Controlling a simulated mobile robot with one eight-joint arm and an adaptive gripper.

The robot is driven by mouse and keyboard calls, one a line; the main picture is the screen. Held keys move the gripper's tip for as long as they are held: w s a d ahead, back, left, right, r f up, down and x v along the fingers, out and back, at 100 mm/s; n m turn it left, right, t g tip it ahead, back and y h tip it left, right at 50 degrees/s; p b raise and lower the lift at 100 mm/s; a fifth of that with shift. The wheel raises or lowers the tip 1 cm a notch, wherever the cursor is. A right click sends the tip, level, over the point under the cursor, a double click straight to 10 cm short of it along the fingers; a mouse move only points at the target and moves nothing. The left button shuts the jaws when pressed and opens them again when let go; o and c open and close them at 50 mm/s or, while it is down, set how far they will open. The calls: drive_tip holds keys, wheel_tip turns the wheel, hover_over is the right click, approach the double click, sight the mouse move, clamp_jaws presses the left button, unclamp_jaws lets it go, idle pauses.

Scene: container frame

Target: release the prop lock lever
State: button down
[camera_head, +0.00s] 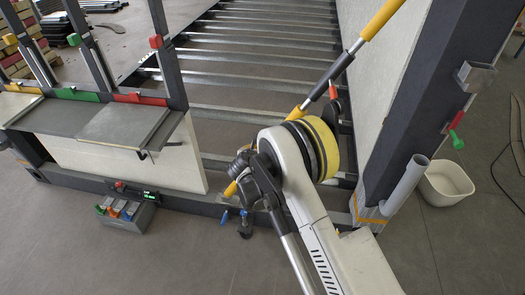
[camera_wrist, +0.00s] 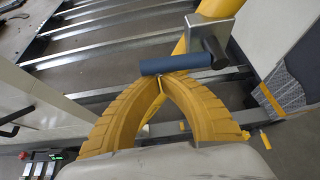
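The diagonal yellow prop (camera_head: 383,20) runs down behind my arm in the head view. In the wrist view the yellow prop tube (camera_wrist: 190,42) carries a grey metal block (camera_wrist: 211,33) with a dark round pivot. A lever with a blue cylindrical grip (camera_wrist: 178,64) extends left from there, roughly level. My gripper (camera_wrist: 160,82) has its two yellow ribbed fingers brought together at the tips. The tips are right at the lower edge of the blue grip; I cannot tell whether they touch it. No object shows between the fingers. My arm hides the lever in the head view.
A frame of grey cross bars (camera_head: 260,60) lies behind the prop. A dark post (camera_head: 405,100) and white panel stand at right, with a white bin (camera_head: 445,183) beside them. A grey box with coloured levers (camera_head: 127,214) sits at left. The front floor is open.

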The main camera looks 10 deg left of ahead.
drive_tip(key=shift+a+r, duration=0.15)
drive_tip(key=shift+r, duration=0.8)
drive_tip(key=s+r+p, duration=0.1)
drive_tip(key=s+p, duration=0.1)
drive_tip(key=s, duration=0.7)
drive_tip(key=shift+s, duration=0.25)
idle(0.4)
